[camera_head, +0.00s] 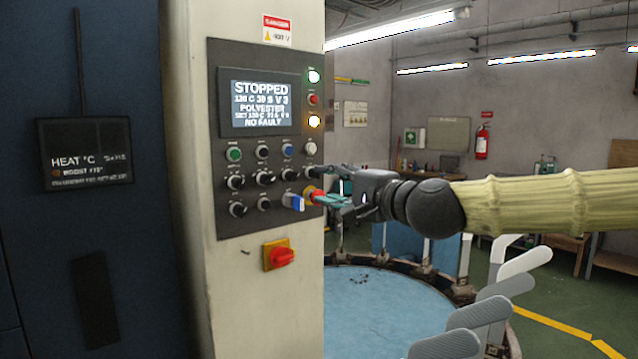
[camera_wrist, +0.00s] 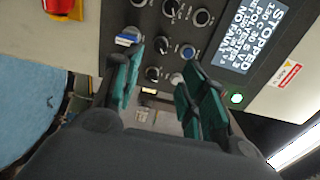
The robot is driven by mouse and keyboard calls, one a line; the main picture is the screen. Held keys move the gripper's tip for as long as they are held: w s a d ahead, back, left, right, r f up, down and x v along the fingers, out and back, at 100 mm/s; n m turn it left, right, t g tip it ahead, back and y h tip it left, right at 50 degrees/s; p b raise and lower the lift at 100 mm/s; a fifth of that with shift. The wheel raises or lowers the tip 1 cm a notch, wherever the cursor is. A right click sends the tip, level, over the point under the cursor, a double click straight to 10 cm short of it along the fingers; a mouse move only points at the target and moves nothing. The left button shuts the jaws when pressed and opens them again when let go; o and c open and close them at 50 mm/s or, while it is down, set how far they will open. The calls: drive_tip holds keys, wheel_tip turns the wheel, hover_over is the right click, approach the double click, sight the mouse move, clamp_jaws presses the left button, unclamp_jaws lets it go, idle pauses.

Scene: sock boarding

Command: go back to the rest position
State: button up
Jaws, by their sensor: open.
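My gripper (camera_head: 322,187) is at the right edge of the control panel (camera_head: 224,215) in the head view, with my arm reaching in from the right. In the wrist view my gripper (camera_wrist: 158,98) shows two teal fingers spread apart, with nothing between them. The panel's knobs and buttons lie just beyond the fingertips. A blue switch (camera_head: 297,203) is close to the fingers; it also shows at the left finger's tip in the wrist view (camera_wrist: 128,37). I cannot tell whether a finger touches the panel. The screen (camera_head: 260,105) reads STOPPED, POLYESTER, NO FAULT.
A dark heat display (camera_head: 86,153) is at left. A round blue table (camera_head: 375,300) with several grey sock boards (camera_head: 480,315) stands below my arm. Open floor (camera_head: 560,300) lies at right.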

drive_tip(key=shift+s+d, duration=0.35)
drive_tip(key=shift+s, duration=0.15)
drive_tip(key=a+f+n+g+h, duration=0.1)
drive_tip(key=a+f+g, duration=0.1)
drive_tip(key=f, duration=1.2)
drive_tip(key=a+f+n+g+h, duration=0.1)
drive_tip(key=f+g+h, duration=0.1)
drive_tip(key=f, duration=1.2)
drive_tip(key=s+d+f+n+g+h, duration=0.15)
drive_tip(key=s+f, duration=0.25)
drive_tip(key=f, duration=0.8)
drive_tip(key=s+f+g+h, duration=0.1)
drive_tip(key=s+f+g, duration=0.15)
drive_tip(key=f, duration=0.85)
drive_tip(key=s+d+f+n+g, duration=0.1)
drive_tip(key=s+d+f+n, duration=0.15)
drive_tip(key=s+f, duration=0.8)
drive_tip(key=s+d+f+n+g+h, duration=0.1)
drive_tip(key=s+d+f+g, duration=0.1)
drive_tip(key=s+d+f, duration=0.2)
drive_tip(key=s+d+f+n+g+h, duration=0.1)
drive_tip(key=s+d+f, duration=0.4)
drive_tip(key=s, duration=0.7)
drive_tip(key=s+d+f+n+g+h, duration=0.2)
drive_tip(key=s+d+f, duration=0.3)
drive_tip(key=s+f, duration=0.3)
drive_tip(key=shift+s+f+n+g+h, duration=0.3)
drive_tip(key=shift+s+h, duration=0.15)
drive_tip(key=shift+h, duration=0.1)
